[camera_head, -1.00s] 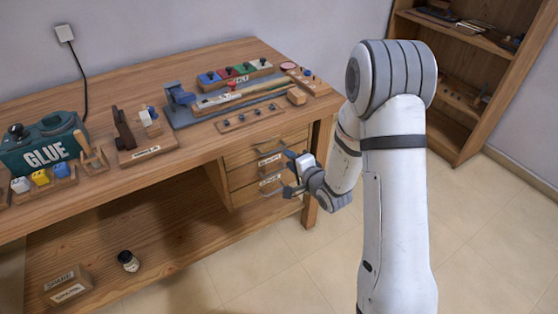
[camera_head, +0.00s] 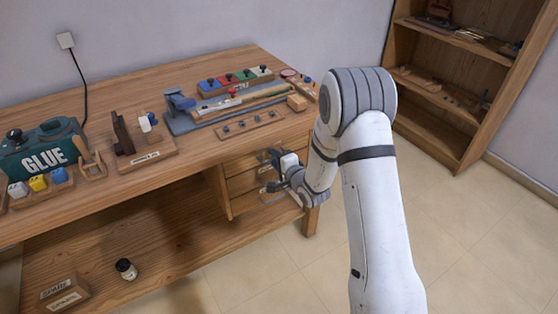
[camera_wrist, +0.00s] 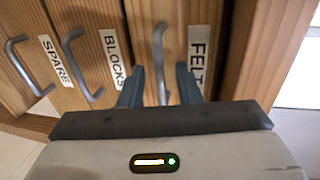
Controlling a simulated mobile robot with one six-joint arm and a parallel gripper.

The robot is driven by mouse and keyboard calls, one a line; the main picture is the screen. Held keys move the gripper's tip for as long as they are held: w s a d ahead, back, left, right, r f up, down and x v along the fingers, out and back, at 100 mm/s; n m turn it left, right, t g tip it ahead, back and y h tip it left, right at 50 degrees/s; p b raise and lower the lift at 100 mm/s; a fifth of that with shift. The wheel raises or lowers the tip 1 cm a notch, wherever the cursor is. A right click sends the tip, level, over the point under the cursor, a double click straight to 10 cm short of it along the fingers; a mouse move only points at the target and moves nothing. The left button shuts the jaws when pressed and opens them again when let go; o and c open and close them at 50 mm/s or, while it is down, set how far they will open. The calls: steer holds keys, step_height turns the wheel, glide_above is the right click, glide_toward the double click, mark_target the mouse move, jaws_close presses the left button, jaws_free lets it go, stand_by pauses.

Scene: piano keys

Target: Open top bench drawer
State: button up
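The bench's top drawer (camera_head: 243,160) has a wooden front and looks closed. In the wrist view the drawer front labelled FELT (camera_wrist: 190,22) has a grey bar handle (camera_wrist: 159,50). My gripper (camera_wrist: 159,88) is open, with one dark finger on each side of this handle. The handle lies between the fingers, and I cannot tell whether they touch it. In the head view my gripper (camera_head: 268,165) is in front of the drawer stack and hides part of the fronts.
The BLOCKS drawer (camera_wrist: 85,20) and SPARE drawer (camera_wrist: 30,55) lie beside it, each with a bar handle. The bench top (camera_head: 200,150) overhangs the drawers and carries tools and blocks. A shelf unit (camera_head: 450,80) stands at the right. The floor (camera_head: 460,230) is clear.

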steer(key=shift+c, duration=0.4)
jaws_close()
